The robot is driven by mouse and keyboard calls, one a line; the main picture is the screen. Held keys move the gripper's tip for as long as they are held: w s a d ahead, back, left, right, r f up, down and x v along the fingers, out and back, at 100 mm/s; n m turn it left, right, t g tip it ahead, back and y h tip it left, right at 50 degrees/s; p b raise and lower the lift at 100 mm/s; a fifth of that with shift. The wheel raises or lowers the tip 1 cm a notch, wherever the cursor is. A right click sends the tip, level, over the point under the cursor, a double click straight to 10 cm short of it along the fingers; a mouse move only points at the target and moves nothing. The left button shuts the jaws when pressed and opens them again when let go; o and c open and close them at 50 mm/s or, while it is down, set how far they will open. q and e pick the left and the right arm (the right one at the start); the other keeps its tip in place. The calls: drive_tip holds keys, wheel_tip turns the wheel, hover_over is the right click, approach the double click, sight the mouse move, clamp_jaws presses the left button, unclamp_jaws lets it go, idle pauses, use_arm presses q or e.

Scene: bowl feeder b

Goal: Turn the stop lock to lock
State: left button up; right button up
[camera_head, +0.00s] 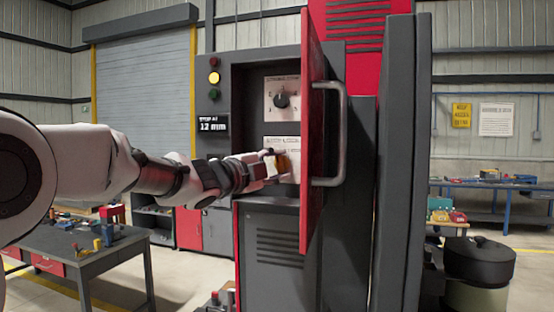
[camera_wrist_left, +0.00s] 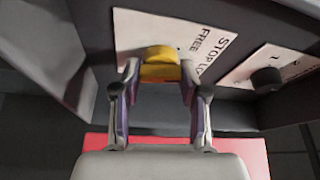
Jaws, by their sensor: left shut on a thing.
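The stop lock is a yellow knob (camera_wrist_left: 159,64) on a white plate that reads "FREE" and "STOP LO", the rest cut off, in the left wrist view. My left gripper (camera_wrist_left: 158,84) has its two fingers closed on the sides of this knob. In the head view my left gripper (camera_head: 268,166) reaches into the open cabinet (camera_head: 253,100) at the lower white plate (camera_head: 282,143). The knob is mostly hidden there by the gripper and the door edge. The knob's exact angle is hard to tell. My right gripper is not in view.
The red cabinet door (camera_head: 312,130) stands open just right of my left gripper, with a grey handle (camera_head: 345,135). A black dial (camera_head: 281,100) is on the plate above. A grey workbench (camera_head: 90,255) stands at lower left.

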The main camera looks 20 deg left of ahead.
use_arm(q)
drive_tip(key=m, duration=0.1)
drive_tip(key=m+g+p, duration=0.1)
drive_tip(key=m+p, duration=0.1)
drive_tip(key=shift+r+m+y, duration=0.25)
drive_tip(key=shift+m+y, duration=0.05)
drive_tip(key=shift+m+g+p, duration=0.5)
drive_tip(key=shift+m+p, duration=0.1)
drive_tip(key=shift+m, duration=0.2)
drive_tip(key=shift+f+m+y, duration=0.1)
drive_tip(key=shift+m+y, duration=0.4)
drive_tip(key=shift+m, duration=0.2)
drive_tip(key=shift+f+m+g+y, duration=0.1)
drive_tip(key=shift+m+g+y, duration=0.55)
drive_tip(key=shift+m, duration=0.75)
drive_tip(key=o, duration=1.1)
drive_tip(key=shift+o, duration=0.2)
